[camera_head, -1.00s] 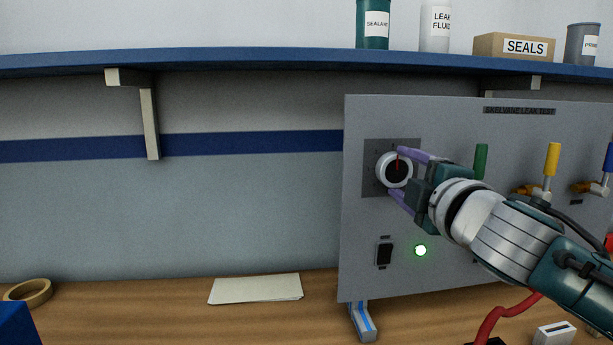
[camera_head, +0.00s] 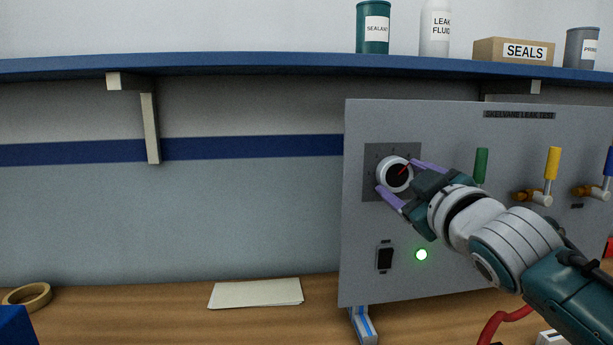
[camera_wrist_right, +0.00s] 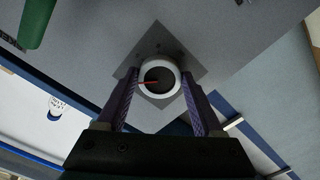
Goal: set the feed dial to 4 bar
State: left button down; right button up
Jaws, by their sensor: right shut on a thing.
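The feed dial (camera_head: 394,174) is a round knob with a white rim, a dark face and a red pointer, on a dark square plate (camera_head: 372,152) at the panel's upper left. In the head view its red pointer slants up and to the right. My right gripper (camera_head: 400,179) is shut on the dial, with one purple finger at its upper right and one at its lower left. The right wrist view also shows the dial (camera_wrist_right: 160,77) between the two fingers. The scale marks are too small to read. My left gripper is out of view.
The grey panel (camera_head: 450,135) also carries green (camera_head: 481,163), yellow (camera_head: 552,164) and blue valve levers, a black switch (camera_head: 385,256) and a lit green lamp (camera_head: 421,254). Paper (camera_head: 255,293) and a tape roll (camera_head: 28,296) lie on the bench. A blue shelf (camera_head: 250,62) runs above.

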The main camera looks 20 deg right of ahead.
jog(key=shift+m, duration=0.3)
dwell(0.4)
jog(key=o, duration=1.4)
jog(key=v, duration=1)
jog(key=shift+d, duration=0.1)
